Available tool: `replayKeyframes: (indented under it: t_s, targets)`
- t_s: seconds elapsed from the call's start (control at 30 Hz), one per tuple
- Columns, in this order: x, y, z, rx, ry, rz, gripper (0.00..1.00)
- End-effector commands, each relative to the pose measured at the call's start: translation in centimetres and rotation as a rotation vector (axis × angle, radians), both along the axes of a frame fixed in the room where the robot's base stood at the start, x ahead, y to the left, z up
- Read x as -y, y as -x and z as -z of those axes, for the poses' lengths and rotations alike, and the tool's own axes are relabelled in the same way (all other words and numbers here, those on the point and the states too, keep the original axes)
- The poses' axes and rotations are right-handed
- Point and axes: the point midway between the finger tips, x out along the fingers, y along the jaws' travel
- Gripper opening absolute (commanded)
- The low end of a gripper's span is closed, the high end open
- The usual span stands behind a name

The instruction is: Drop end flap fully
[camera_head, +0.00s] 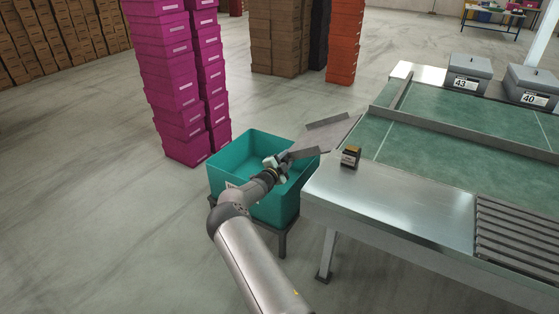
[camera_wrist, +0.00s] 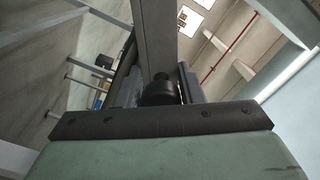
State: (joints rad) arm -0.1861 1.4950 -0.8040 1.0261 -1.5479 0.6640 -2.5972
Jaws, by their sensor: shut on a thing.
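The end flap (camera_head: 328,137) is a grey plate with raised side strips at the left end of the line table. It sticks out over the far right part of the teal bin; its exact tilt is hard to tell. My gripper (camera_head: 277,164) is at the flap's outer, near end, above the bin, and is shut on the flap. In the wrist view, the jaws (camera_wrist: 160,92) close around a dark round knob (camera_wrist: 158,88), with a long grey bar (camera_wrist: 154,35) running upward behind it. The exact contact is partly hidden.
The teal bin (camera_head: 219,180) stands on a low dark stand under my gripper. A small dark box (camera_head: 351,157) sits on the metal table end (camera_head: 345,187). Magenta box stacks (camera_head: 172,80) stand behind the bin. Lidded grey bins (camera_head: 469,73) line the table's far side.

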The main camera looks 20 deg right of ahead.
Motion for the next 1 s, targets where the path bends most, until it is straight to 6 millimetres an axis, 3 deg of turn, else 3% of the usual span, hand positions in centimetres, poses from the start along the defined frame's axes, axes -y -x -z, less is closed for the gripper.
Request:
replayKeyframes:
  t_s: [0.27, 0.3, 0.33, 0.67, 0.87, 1.0]
  targets:
    - [0.3, 0.2, 0.1, -0.005, 0.004, 0.006, 0.0]
    - [0.3, 0.3, 0.1, -0.005, 0.004, 0.006, 0.45]
    - [0.3, 0.2, 0.2, -0.005, 0.004, 0.006, 0.51]
    - [-0.2, 0.2, 0.1, -0.004, 0.001, 0.002, 0.51]
    - [-2.6, 1.7, 0.0, -0.006, 0.002, 0.0, 0.51]
    - [-5.4, 3.6, -0.1, -0.006, 0.002, 0.0, 0.51]
